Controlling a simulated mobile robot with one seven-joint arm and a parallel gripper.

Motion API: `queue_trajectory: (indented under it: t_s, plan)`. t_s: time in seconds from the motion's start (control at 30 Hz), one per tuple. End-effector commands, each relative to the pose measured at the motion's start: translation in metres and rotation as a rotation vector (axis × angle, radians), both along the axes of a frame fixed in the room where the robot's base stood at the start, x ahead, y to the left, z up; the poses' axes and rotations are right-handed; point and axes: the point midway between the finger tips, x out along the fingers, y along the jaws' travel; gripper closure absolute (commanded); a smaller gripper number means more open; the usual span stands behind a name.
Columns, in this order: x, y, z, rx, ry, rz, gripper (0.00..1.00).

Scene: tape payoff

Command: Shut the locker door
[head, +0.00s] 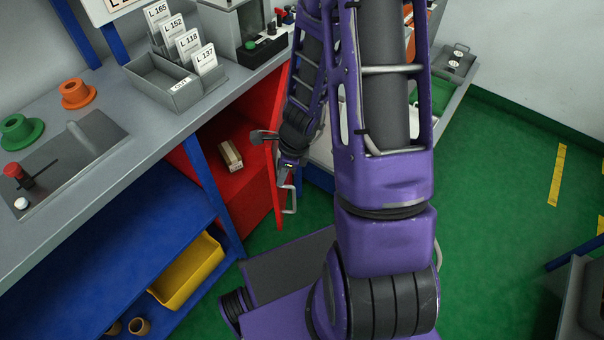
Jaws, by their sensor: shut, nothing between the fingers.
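The red locker (208,182) stands under the grey bench, and its inside is in view. Its red door (275,188) stands open, seen nearly edge-on, with a pale bar handle (291,200) on its right side. My arm hides part of the area right of the door.
A small tan box (229,155) lies inside the locker. The bench (130,125) carries a grey card tray (175,85) and orange and green spools. A yellow bin (188,272) sits on the blue shelf below. Green floor (500,200) is clear at right.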

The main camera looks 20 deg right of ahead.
Motion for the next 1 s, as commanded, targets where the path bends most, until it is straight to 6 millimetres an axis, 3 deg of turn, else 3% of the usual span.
queue_trajectory:
  t_s: [0.2,0.4,0.7,1.0]
  plan:
    - [0.025,0.047,0.004,0.000,0.000,-0.126,1.00]
    - [0.045,0.074,0.003,0.000,0.000,-0.219,1.00]
    - [0.061,0.092,0.001,0.000,0.000,-0.289,1.00]
    - [0.063,0.094,0.000,0.000,0.000,-0.299,1.00]
